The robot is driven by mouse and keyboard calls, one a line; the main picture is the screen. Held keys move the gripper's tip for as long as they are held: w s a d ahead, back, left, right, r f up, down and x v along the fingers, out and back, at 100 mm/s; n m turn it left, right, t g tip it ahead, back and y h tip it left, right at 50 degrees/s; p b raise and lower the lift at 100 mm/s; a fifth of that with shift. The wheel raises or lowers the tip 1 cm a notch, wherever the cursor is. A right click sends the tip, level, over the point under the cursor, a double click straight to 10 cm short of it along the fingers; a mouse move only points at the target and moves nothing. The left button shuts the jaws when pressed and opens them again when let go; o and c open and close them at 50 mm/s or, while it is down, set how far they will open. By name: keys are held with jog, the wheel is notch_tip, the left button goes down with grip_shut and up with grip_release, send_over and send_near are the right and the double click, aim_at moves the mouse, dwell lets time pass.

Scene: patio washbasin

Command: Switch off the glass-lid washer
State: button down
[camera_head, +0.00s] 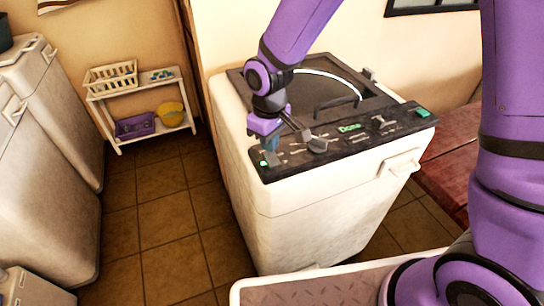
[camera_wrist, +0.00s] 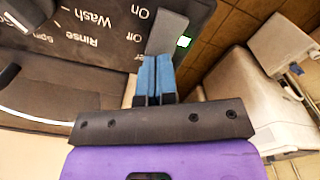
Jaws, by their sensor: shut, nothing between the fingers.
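The white washer (camera_head: 300,215) stands in the middle of the head view, with a dark glass lid (camera_head: 300,95) shut on top and a black control panel (camera_head: 385,137) along its front edge. The green display (camera_head: 350,127) seems to read "Done". My gripper (camera_head: 269,148) is shut and empty, pointing down at this switch. Its blue fingertips (camera_wrist: 157,58) are right at the switch's edge; I cannot tell whether they touch.
White machines (camera_head: 45,130) stand at the left. A white shelf (camera_head: 142,107) with baskets is behind. Tiled floor (camera_head: 165,225) is clear between them. A reddish bench (camera_head: 455,150) is at right.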

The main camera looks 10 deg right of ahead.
jog(key=shift+f, duration=0.85)
dwell(0.5)
jog(key=shift+r, duration=3.5)
jog(key=s+d+r+m+t, duration=0.1)
jog(key=d+r+m, duration=0.1)
jog(key=d+r, duration=0.65)
jog(key=s+d+r+m+t, duration=0.2)
jog(key=s+d+r+m, duration=0.1)
jog(key=s+d+r, duration=0.3)
jog(key=s+d+r+m+t, duration=0.2)
jog(key=s+d+r+m, duration=0.2)
jog(key=s+d, duration=0.6)
jog(key=v, duration=0.3)
jog(key=shift+s+f, duration=0.1)
